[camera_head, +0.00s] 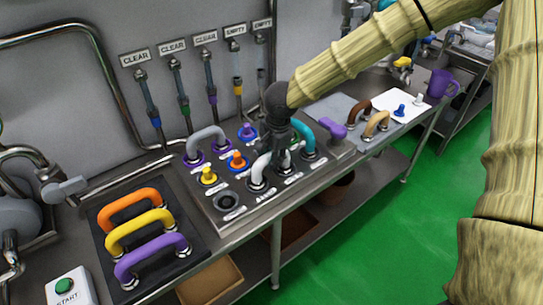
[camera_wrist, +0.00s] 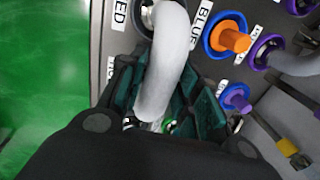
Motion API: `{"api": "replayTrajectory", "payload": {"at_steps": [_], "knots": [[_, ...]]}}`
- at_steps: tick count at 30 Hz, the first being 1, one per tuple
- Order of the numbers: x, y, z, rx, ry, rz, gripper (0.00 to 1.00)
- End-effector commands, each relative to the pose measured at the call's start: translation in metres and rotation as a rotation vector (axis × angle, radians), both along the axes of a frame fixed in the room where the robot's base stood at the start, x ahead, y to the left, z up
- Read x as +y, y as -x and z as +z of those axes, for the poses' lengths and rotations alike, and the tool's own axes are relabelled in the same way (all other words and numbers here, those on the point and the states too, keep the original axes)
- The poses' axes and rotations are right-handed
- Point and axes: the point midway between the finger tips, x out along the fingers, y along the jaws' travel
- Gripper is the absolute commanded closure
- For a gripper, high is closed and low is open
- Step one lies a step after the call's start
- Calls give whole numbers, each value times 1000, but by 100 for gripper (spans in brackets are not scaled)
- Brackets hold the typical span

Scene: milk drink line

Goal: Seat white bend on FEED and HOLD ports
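The white bend (camera_head: 260,168) stands on the port panel in the head view, its near leg at a dark-ringed port in the front row. In the wrist view the white bend (camera_wrist: 165,65) runs from a port beside a label ending in "ED" down between my fingers. My gripper (camera_head: 278,150) is over the bend, pointing down. In the wrist view my gripper (camera_wrist: 160,100) has its dark teal fingers closed on both sides of the bend. The far leg is mostly hidden by the fingers, so I cannot tell whether both ends are fully seated.
A teal bend (camera_head: 303,133) stands close on the right. A grey bend (camera_head: 205,134), a yellow plug (camera_head: 208,175) and an orange plug (camera_head: 238,160) are on the left. An empty port (camera_head: 228,201) is at front left. Several coloured bends lie on a black mat (camera_head: 190,262).

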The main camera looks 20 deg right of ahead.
Motion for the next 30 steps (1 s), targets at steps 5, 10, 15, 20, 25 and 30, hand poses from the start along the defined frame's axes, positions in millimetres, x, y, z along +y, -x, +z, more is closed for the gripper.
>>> {"api": "replayTrajectory", "payload": {"at_steps": [5, 10, 15, 20, 25, 30], "knots": [[0, 0, 0, 0, 0, 0, 48], [0, 1, -1, 2, 1, -1, 48], [-1, 1, 7, 0, -1, -2, 48], [-2, 5, 29, -2, -2, -1, 48], [-4, 11, 60, -2, -2, -1, 48], [-7, 16, 89, -1, -2, -2, 48]]}}
